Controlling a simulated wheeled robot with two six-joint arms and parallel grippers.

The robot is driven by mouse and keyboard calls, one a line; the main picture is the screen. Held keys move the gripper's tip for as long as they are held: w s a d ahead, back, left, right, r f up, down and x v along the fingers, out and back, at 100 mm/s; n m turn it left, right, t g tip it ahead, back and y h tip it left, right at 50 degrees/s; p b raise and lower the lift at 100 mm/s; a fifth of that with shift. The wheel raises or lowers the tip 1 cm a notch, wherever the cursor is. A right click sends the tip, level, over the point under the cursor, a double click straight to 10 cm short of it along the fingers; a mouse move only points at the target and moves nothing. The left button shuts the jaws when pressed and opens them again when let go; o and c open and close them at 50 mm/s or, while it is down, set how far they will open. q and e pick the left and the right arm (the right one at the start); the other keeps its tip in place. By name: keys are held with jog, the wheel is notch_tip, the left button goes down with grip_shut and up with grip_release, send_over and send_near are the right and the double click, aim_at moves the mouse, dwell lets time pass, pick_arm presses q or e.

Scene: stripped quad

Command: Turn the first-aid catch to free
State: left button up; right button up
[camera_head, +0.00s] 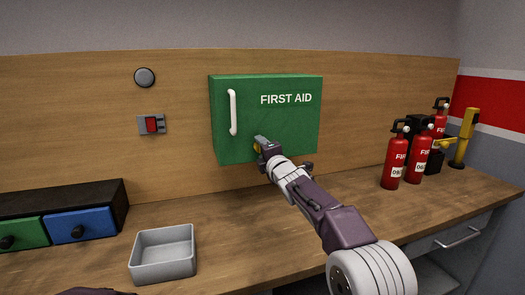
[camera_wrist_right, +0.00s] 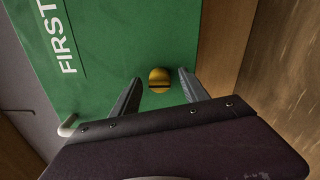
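The green first-aid cabinet (camera_head: 275,120) is mounted on the wooden back panel, its door shut, with a white handle (camera_head: 233,112) at its left. Its catch (camera_wrist_right: 159,80) is a round yellow knob with a dark slot across it, on the lower part of the door. In the head view only a bit of yellow (camera_head: 256,148) shows beside my gripper. My right gripper (camera_head: 263,145) is at the cabinet's lower front. In the wrist view its two fingers (camera_wrist_right: 160,77) are apart, one on each side of the catch, with gaps showing. My left gripper is out of view.
A grey tray (camera_head: 163,270) and a drawer unit (camera_head: 60,200) stand on the bench at left. Several red extinguishers (camera_head: 395,165) stand at right. A red switch (camera_head: 151,124) and a round button (camera_head: 144,77) are on the panel. The bench below the cabinet is clear.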

jog(key=shift+s, duration=0.1)
jog(key=b+v, duration=0.4)
jog(key=v, duration=0.5)
